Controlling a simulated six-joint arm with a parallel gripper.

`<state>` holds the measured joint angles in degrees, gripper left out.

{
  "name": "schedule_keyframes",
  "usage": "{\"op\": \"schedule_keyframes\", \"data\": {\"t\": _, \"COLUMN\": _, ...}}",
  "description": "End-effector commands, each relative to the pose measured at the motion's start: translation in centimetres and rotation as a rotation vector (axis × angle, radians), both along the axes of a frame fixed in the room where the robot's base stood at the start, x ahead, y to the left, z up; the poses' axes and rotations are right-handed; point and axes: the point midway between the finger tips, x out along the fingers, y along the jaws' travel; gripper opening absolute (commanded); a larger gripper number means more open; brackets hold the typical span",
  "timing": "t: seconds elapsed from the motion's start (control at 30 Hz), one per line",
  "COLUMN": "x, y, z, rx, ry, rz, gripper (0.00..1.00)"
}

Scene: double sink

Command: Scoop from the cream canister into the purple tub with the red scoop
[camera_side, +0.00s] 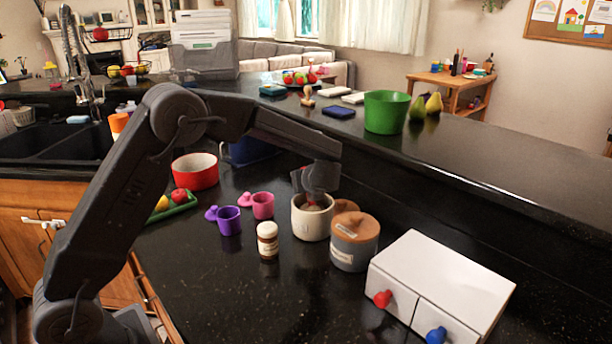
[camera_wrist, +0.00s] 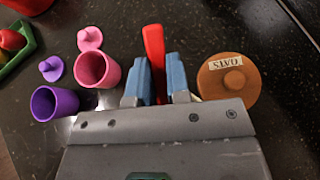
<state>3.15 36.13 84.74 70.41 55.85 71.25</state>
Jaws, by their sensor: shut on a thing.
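My gripper (camera_side: 314,192) points down over the cream canister (camera_side: 309,226), which stands open on the dark counter. In the wrist view, the blue fingertips of my gripper (camera_wrist: 159,84) are shut on the handle of the red scoop (camera_wrist: 153,42). Only a bit of red shows at the canister's mouth in the side view; the scoop's bowl and the contents are hidden. The purple tub (camera_side: 229,221) stands open to the left of the canister, its purple lid (camera_side: 211,213) beside it. The tub (camera_wrist: 52,104) and its lid (camera_wrist: 51,68) also show in the wrist view.
A pink tub (camera_side: 263,205) and pink lid (camera_side: 243,199) stand behind the purple tub. A brown jar (camera_side: 267,241), a grey canister (camera_side: 354,252) and a white drawer box (camera_side: 440,285) stand nearby.

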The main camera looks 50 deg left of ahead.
Motion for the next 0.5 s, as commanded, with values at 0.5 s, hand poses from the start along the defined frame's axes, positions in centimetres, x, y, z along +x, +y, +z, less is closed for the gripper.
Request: {"op": "schedule_keyframes", "data": {"t": 0.5, "x": -0.7, "y": -1.0, "z": 1.8, "rx": -0.002, "ry": 0.009, "rz": 0.002, "gripper": 0.00}}
